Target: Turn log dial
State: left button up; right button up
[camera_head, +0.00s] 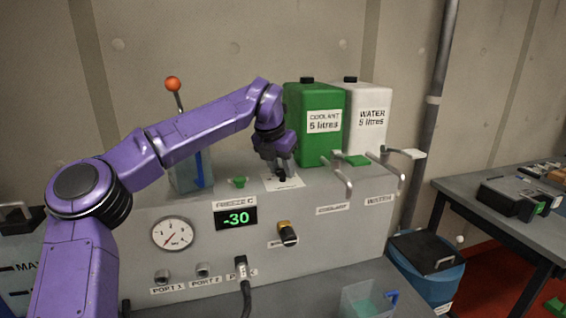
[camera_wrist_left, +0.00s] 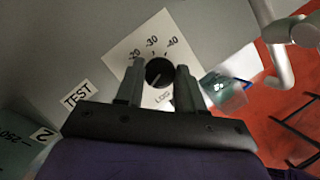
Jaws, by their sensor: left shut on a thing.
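The log dial (camera_wrist_left: 160,72) is a dark round knob on a white card (camera_wrist_left: 133,53) marked -20, -30, -40 and LOG. In the left wrist view my left gripper (camera_wrist_left: 159,80) has its fingers on either side of the knob, shut on it. A pale pointer line on the knob aims toward the lower left of that view. In the head view my left gripper (camera_head: 281,172) reaches down to the white card (camera_head: 290,185) on top of the grey bench unit (camera_head: 330,240), and the dial is mostly hidden by the fingers. My right gripper is not in view.
A green coolant can (camera_head: 318,148) and a white water can (camera_head: 369,145) stand behind the dial. Metal tap handles (camera_head: 345,180) rise to its right. A display (camera_head: 237,218) reads -30. A gauge (camera_head: 172,234), a yellow-black knob (camera_head: 287,233) and ports are on the front.

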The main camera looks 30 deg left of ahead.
pick_arm(q)
jog(key=shift+a+r+m+h+p, duration=0.1)
jog(key=shift+r+m+h+p, duration=0.1)
jog(key=shift+m+h+p, duration=0.65)
jog(key=shift+m+y, duration=0.35)
jog(key=o, duration=1)
jog(key=shift+o, duration=0.2)
jog(key=shift+s, duration=0.25)
jog(key=shift+r, duration=0.15)
jog(key=b+v, duration=0.1)
jog(key=v, duration=0.9)
jog(key=shift+b, duration=0.4)
